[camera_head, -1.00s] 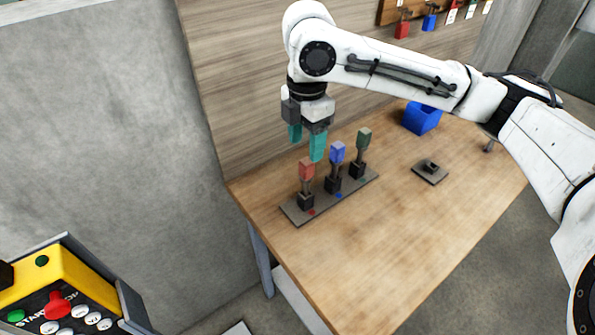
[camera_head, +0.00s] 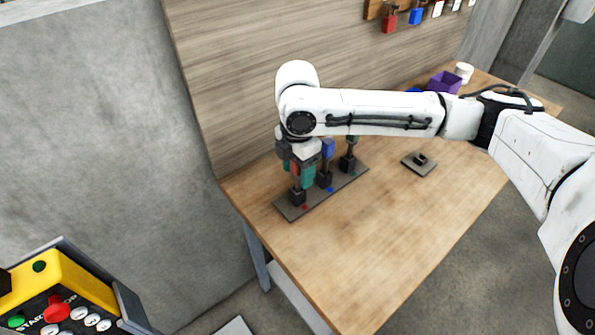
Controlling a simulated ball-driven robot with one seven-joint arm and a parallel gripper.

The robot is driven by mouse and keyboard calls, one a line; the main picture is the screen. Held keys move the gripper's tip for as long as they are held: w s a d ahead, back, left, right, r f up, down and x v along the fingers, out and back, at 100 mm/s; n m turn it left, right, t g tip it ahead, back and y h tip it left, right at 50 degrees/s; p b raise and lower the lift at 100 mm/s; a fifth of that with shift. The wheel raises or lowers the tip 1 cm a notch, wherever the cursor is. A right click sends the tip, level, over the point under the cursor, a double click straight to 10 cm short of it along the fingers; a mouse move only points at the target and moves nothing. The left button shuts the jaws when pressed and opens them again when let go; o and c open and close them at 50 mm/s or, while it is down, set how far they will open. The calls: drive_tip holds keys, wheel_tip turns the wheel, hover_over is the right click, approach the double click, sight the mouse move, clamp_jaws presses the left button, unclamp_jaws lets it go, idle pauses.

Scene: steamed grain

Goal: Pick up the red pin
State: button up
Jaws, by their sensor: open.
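The red pin (camera_head: 294,169) stands upright in the front-left socket of a dark grey base strip (camera_head: 290,211) on the wooden table. Most of its red head is hidden by my gripper. My gripper (camera_head: 297,175) points down with its teal fingertips around the red pin's head, one on each side as far as I can see. The jaws are open. The blue pin (camera_head: 327,148) stands in the middle socket, close to the right finger. The green pin (camera_head: 350,141) is in the far socket, its top hidden by my arm.
A square dark plate with a small socket (camera_head: 419,163) lies to the right. A purple bin (camera_head: 445,82) and a white cup (camera_head: 463,72) stand at the back. Red (camera_head: 389,22) and blue (camera_head: 416,16) padlock-like items hang on the wall. The table's front is clear.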

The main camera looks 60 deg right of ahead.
clamp_jaws()
idle(0.4)
wheel_tip(320, 180, up, 10)
drive_tip(key=shift+r+b, duration=0.1)
drive_tip(key=shift+b, duration=0.2)
wheel_tip(320, 180, up, 6)
drive_tip(key=p, duration=0.5)
drive_tip(key=shift+r+p, duration=0.2)
drive_tip(key=shift+p, duration=0.15)
idle(0.3)
